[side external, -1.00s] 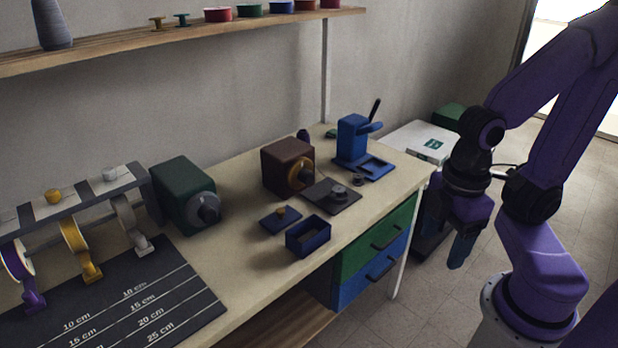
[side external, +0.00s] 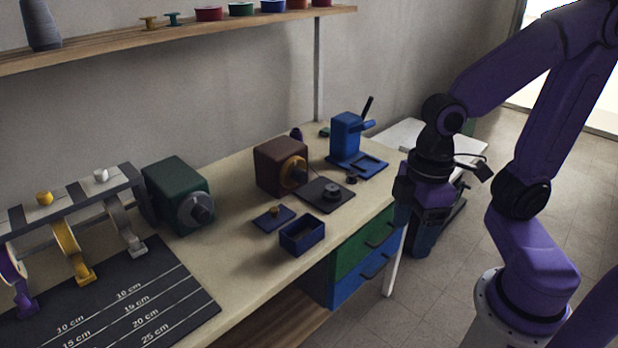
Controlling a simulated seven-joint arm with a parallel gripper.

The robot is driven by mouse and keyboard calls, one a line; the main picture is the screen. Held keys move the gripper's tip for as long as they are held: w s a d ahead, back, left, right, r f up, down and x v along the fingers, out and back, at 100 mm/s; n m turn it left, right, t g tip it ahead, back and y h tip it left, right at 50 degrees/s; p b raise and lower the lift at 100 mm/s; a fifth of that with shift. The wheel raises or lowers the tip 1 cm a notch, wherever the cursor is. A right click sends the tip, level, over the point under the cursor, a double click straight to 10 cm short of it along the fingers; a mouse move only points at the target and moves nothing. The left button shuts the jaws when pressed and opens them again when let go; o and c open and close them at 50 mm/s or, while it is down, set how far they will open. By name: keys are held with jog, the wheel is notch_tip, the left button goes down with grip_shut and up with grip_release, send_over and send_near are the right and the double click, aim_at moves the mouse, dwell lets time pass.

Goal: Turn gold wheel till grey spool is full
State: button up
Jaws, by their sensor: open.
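A brown box (side external: 268,166) stands on the bench with a gold wheel (side external: 293,173) on its front face. A dark plate (side external: 315,198) lies in front of the box and bears a small grey spool-like piece (side external: 331,190); how much is wound on it is too small to tell. My gripper (side external: 402,216) is open and points down beside the bench's right end. It is to the right of the gold wheel and apart from it. Nothing shows between its fingers, which are dark and partly hard to make out.
A green box with a grey wheel (side external: 180,195) stands left. A blue press (side external: 346,140) stands behind right. A small open blue box (side external: 302,235) and a blue lid (side external: 273,217) lie near the front edge. A ribbon rack (side external: 70,205) and measuring mat (side external: 125,300) fill the left.

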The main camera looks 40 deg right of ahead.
jog(key=w+a+m+y, duration=0.1)
jog(key=w+m, duration=0.2)
jog(key=w, duration=0.9)
jog(key=m+t, duration=0.4)
jog(key=m, duration=0.5)
send_over(304, 171)
jog(key=s+d, duration=0.2)
jog(key=s, duration=0.4)
jog(key=f, duration=0.2)
jog(key=x, duration=1.6)
jog(key=shift+w+d+f, duration=0.1)
jog(key=shift+w+f, duration=0.1)
jog(key=shift+w, duration=0.15)
jog(key=c, duration=1.1)
